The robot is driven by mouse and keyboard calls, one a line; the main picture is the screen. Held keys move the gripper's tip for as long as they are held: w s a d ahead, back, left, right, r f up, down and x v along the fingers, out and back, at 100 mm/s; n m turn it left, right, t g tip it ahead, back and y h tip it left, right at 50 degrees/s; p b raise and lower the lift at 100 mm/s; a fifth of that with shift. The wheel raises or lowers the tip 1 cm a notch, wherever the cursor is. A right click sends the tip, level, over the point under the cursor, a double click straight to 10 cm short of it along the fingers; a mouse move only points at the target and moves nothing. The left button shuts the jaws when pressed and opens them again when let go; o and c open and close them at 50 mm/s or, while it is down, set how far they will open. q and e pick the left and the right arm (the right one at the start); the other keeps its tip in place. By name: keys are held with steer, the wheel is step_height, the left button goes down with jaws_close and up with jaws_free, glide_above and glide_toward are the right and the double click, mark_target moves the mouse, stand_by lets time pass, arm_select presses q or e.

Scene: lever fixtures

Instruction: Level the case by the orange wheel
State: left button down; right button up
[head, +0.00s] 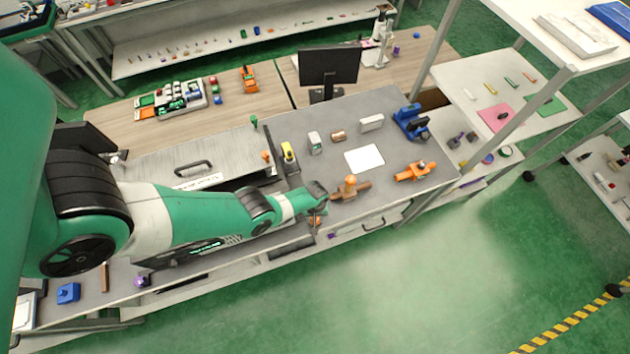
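A wide grey case (190,155) with a black handle lies on the bench left of centre; my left arm hides its front part. A small orange knob (265,156), possibly the wheel, is at its right end, and a small green knob (253,122) stands at its back right corner. Whether the case is level is hard to tell. My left gripper (317,213) is at the bench's front edge, right of the case and apart from the knob. A small orange piece (315,221) shows at its fingers; contact and finger opening are too small to tell. My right gripper is not in view.
Orange fixtures (350,187) (414,172) stand right of my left gripper. A yellow-and-black device (289,154), a white sheet (364,159) and a blue fixture (409,121) are on the bench. A monitor (329,68) stands behind. The floor in front is clear.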

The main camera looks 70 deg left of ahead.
arm_select(q)
steer(key=shift+n, duration=0.5)
steer(key=shift+c, duration=2.2)
jaws_free()
